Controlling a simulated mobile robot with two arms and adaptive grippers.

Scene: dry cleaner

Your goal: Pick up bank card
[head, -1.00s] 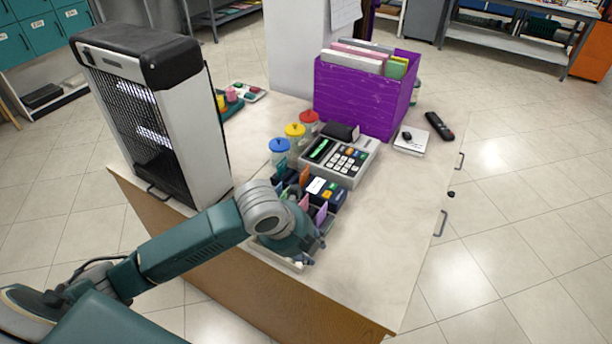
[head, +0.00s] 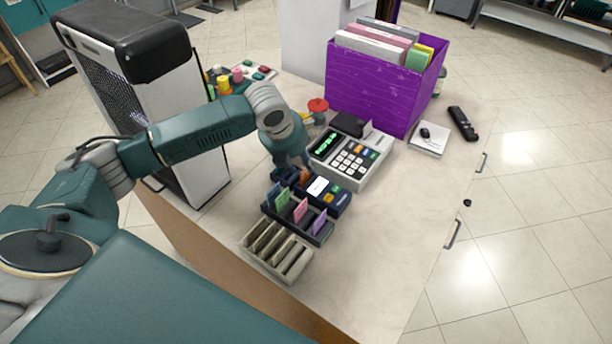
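A dark rack (head: 318,236) on the counter holds upright coloured cards: a green card (head: 282,199), a pink card (head: 300,211) and a purple card (head: 320,222). I cannot tell which, if any, is the bank card. My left gripper (head: 284,178) points down just behind the rack, beside the left end of a dark card terminal (head: 323,194). Its fingertips are small and partly hidden, so I cannot tell whether it is open, shut or holding something. My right gripper is not in view.
A light slotted tray (head: 277,250) stands in front of the rack. A cash register (head: 348,157), a red-lidded jar (head: 318,108) and a purple file box (head: 376,89) stand behind. A tall heater-like unit (head: 190,100) stands left.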

